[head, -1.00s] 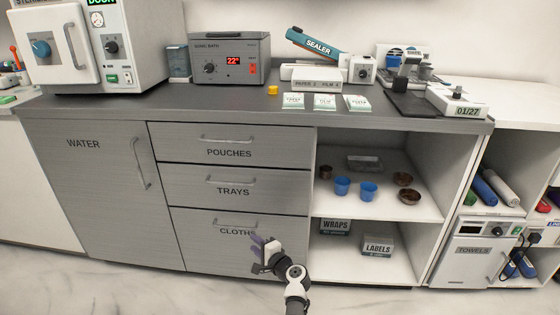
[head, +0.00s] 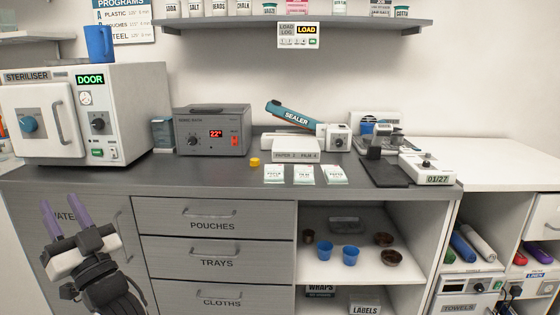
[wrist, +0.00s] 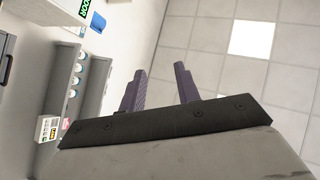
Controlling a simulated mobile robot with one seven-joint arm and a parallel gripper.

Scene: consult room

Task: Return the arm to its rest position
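My gripper (head: 66,219) is at the lower left of the head view, in front of the grey WATER cupboard door (head: 118,225). Its two purple fingers point up and stand apart with nothing between them. In the wrist view my gripper (wrist: 160,90) also shows spread, empty fingers, with the tiled ceiling (wrist: 215,40) behind them. The rest of my arm is mostly out of view below.
The grey counter (head: 225,175) holds the steriliser (head: 130,112), the sonic bath (head: 212,130) and the sealer (head: 300,143). A wall shelf (head: 290,24) with jars hangs above. Open shelves at the lower right hold blue cups (head: 350,255) and brown bowls.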

